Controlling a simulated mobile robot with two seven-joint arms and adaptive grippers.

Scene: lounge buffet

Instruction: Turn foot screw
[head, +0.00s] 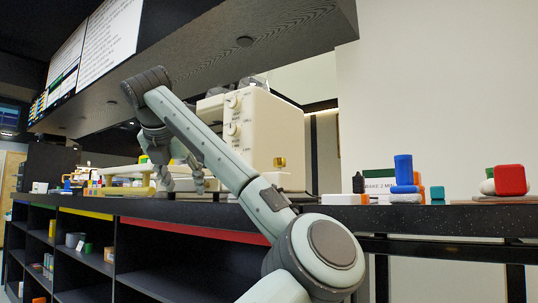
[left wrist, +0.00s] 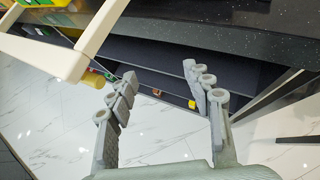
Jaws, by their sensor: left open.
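My left gripper (head: 182,178) is at the counter's front edge in the head view, partly behind my own forearm. In the left wrist view its fingers (left wrist: 160,85) are spread apart with nothing between them. A cream frame (left wrist: 85,42) crosses the upper left of that view, left of the fingers. A yellow-orange round part (left wrist: 93,78) shows beside the frame, close to the left finger and partly hidden. I cannot tell whether it is the foot screw. The cream frame also shows in the head view (head: 122,190), left of the gripper. My right gripper is not in view.
A large cream machine with knobs (head: 278,130) stands on the dark counter (head: 455,219) behind my arm. Blue (head: 403,169) and red (head: 510,180) items stand at the right. Open shelves (head: 185,262) are below the counter. An overhang (head: 240,50) is above.

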